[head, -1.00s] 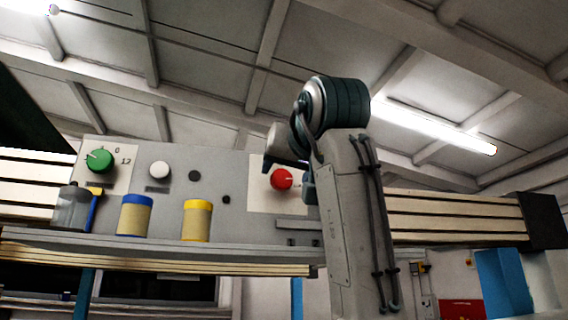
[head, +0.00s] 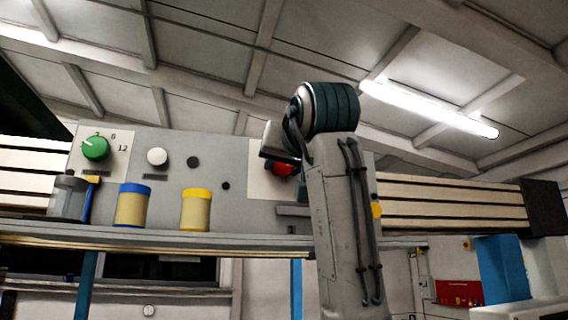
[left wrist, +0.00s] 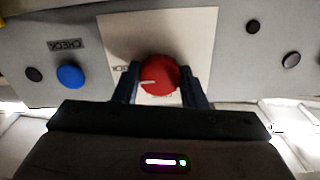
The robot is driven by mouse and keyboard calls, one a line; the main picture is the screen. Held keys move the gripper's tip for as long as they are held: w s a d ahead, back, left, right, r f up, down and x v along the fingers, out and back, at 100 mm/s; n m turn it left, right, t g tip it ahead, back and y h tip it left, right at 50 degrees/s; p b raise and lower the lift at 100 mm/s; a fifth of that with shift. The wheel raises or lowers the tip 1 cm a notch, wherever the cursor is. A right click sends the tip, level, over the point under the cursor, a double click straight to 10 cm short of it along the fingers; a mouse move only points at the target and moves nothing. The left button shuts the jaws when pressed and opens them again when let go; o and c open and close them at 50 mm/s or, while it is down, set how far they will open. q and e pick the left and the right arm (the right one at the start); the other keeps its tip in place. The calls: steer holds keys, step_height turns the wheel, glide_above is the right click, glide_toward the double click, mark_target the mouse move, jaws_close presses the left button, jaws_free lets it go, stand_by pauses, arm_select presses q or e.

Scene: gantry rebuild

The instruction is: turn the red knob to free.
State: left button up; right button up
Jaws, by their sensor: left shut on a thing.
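The red knob (head: 282,169) sits on a white square plate (head: 262,185) on the grey panel; in the head view my arm partly hides it. In the left wrist view the red knob (left wrist: 162,76) shows whole, with a white pointer line toward the picture's left. My left gripper (left wrist: 161,84) has one dark finger on each side of the knob and is shut on it. In the head view my left gripper (head: 283,157) is in front of the knob, mostly hidden by its own arm. The plate's lettering is too covered to read. My right gripper is in neither view.
A green knob (head: 95,148), a white button (head: 157,156) and dark buttons are on the panel's left. Blue-topped (head: 134,205) and yellow-topped (head: 196,210) jars and a grey container (head: 69,198) stand on the ledge. A blue button (left wrist: 70,76) shows in the wrist view.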

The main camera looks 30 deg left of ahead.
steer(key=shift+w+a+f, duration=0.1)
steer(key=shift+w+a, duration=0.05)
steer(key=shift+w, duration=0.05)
arm_select(q)
steer(key=shift+n, duration=0.5)
steer(key=shift+n+b, duration=0.35)
steer(key=shift+n, duration=0.25)
steer(key=n, duration=0.2)
steer(key=shift+n, duration=0.3)
steer(key=n, duration=1.3)
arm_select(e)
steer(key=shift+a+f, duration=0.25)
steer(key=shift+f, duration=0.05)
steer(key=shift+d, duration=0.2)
